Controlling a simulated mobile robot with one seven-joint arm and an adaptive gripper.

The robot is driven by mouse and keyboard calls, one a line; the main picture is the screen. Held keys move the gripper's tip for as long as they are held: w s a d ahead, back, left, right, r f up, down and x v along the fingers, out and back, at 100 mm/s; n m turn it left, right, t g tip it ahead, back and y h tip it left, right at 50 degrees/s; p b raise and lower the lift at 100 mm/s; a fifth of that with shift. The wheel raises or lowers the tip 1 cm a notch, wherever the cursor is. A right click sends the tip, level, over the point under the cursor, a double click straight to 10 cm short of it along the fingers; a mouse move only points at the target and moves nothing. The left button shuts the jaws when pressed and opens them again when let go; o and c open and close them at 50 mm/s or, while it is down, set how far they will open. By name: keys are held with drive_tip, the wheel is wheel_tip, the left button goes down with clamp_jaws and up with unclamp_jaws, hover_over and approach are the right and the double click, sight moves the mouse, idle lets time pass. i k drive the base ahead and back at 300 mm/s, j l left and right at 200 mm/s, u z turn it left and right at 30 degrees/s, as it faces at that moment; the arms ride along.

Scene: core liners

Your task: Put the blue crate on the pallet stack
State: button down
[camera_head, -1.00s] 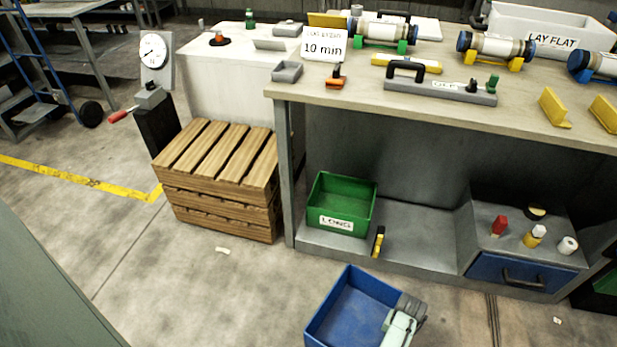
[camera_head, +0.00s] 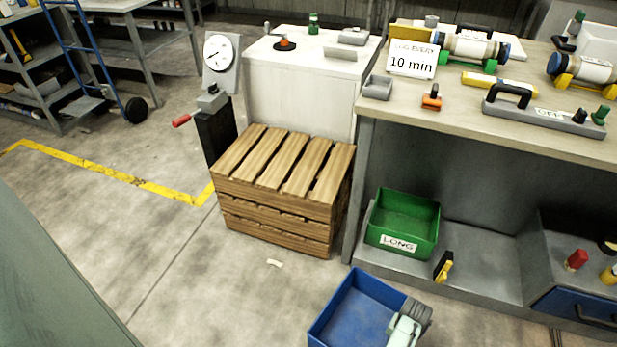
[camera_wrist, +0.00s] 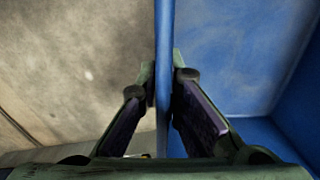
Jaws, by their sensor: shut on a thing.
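The blue crate (camera_head: 354,308) is at the bottom of the head view, open at the top and empty inside as far as it shows. My gripper (camera_head: 408,322) is at its right wall. In the wrist view my gripper (camera_wrist: 163,85) has one finger on each side of the crate's blue wall (camera_wrist: 164,40), shut on it. The crate's lower part is cut off by the frame, so its height above the floor cannot be told. The pallet stack (camera_head: 283,182) is slatted brown wood, stands on the floor left of the bench, and its top is bare.
A workbench (camera_head: 480,108) with tools and cylinders stands at right. Its lower shelf holds a green crate (camera_head: 403,222) labelled LONG and a yellow-black tool (camera_head: 443,267). A white cabinet (camera_head: 300,85) and a dial stand (camera_head: 217,100) border the stack. Floor in front is mostly clear.

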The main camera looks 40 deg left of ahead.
sight(287, 156)
drive_tip(key=j+u, duration=0.35)
drive_tip(key=j, duration=2.6)
